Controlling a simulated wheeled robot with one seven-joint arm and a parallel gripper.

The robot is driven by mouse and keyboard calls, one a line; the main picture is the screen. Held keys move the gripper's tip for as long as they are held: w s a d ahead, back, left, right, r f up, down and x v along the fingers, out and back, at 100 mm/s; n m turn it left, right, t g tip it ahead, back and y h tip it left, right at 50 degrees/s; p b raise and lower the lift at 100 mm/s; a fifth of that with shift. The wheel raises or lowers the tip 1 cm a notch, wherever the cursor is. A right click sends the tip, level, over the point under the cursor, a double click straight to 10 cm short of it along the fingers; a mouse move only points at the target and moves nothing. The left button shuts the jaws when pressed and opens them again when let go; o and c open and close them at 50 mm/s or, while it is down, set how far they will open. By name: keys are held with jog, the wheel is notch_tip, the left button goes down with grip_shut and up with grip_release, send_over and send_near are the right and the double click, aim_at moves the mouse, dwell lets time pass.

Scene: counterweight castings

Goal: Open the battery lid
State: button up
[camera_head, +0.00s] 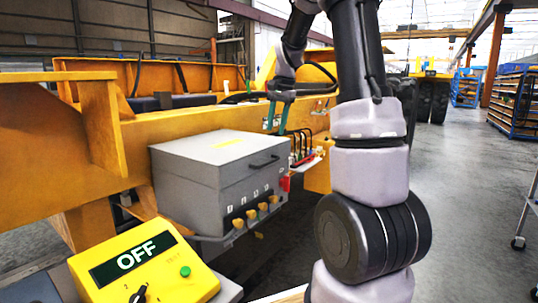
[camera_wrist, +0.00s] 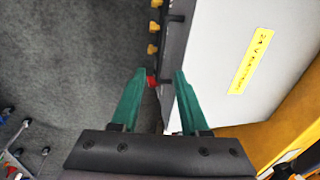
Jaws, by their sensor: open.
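The grey battery box (camera_head: 185,178) stands beside the yellow machine frame. Its flat lid (camera_head: 205,146) looks closed, with a yellow label on top. A black bar handle (camera_head: 263,161) is on the lid's front side. My gripper (camera_head: 276,122) is open and empty, with teal fingers pointing down, above and behind the handle in the head view. In the wrist view, my gripper (camera_wrist: 160,73) is over the lid's front edge, near one end of the handle, with a red part (camera_wrist: 151,79) lower down between the fingers. The lid's pale top (camera_wrist: 225,50) fills the right. No contact shows.
Yellow knobs (camera_head: 251,214) line the box front below the handle. Black cables (camera_head: 300,140) rise beyond the box. A yellow control box (camera_head: 140,262) reading OFF stands at front left. Open concrete floor (camera_head: 465,210) lies to the right.

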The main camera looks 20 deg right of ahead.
aim_at(271, 161)
jog(key=x, duration=0.8)
jog(key=w+x, duration=0.1)
jog(key=x, duration=0.3)
jog(key=shift+d, duration=0.35)
jog(key=shift+r, duration=0.1)
grip_shut()
dwell(0.8)
